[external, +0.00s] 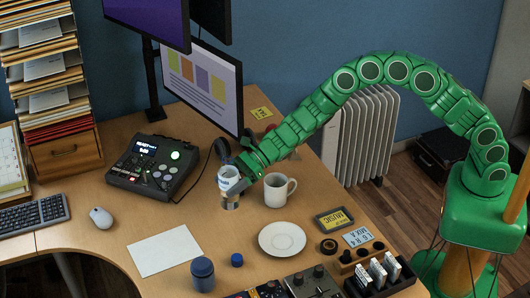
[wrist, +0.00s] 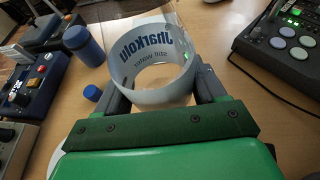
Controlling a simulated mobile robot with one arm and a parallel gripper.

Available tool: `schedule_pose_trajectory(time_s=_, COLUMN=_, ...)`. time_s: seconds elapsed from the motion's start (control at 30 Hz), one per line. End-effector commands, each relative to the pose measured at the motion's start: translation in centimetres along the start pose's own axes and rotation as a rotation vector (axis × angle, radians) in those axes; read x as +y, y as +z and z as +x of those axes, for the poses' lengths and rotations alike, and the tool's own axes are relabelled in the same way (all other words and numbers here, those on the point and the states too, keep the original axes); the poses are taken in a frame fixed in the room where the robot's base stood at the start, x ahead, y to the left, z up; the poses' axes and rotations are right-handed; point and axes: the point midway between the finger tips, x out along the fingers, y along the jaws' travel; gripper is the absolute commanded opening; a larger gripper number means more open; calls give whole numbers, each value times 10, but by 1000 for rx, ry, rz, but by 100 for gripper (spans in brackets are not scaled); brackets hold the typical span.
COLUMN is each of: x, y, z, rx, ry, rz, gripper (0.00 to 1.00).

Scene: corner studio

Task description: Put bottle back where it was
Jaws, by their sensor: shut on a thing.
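A clear bottle (external: 229,184) with a white and grey-blue label stands about upright between the fingers of my gripper (external: 227,178), left of the white mug. In the wrist view the bottle's label (wrist: 155,72) shows large lettering and sits between both fingers of my gripper (wrist: 158,97). My gripper is shut on the bottle. The fingers hide part of the bottle in the external view. I cannot tell whether its base touches the desk.
A white mug (external: 277,190) stands close right of the bottle, and a white plate (external: 282,239) lies nearer. A black control box (external: 153,168) is to the left. A blue jar (external: 203,275) and blue cap (external: 237,259) stand in front. Bare desk lies left of the plate.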

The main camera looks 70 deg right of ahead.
Motion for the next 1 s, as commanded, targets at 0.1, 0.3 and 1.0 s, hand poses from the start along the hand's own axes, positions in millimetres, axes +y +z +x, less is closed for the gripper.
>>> schedule_pose_trajectory(time_s=0.1, x=-4, y=-8, z=10, rx=3, ry=-1, rz=1, gripper=28)
schedule_pose_trajectory(time_s=0.3, x=-7, y=-14, z=18, rx=4, ry=1, rz=1, gripper=28)
schedule_pose_trajectory(time_s=1.0, x=-10, y=-44, z=36, rx=1, ry=0, rz=1, gripper=28)
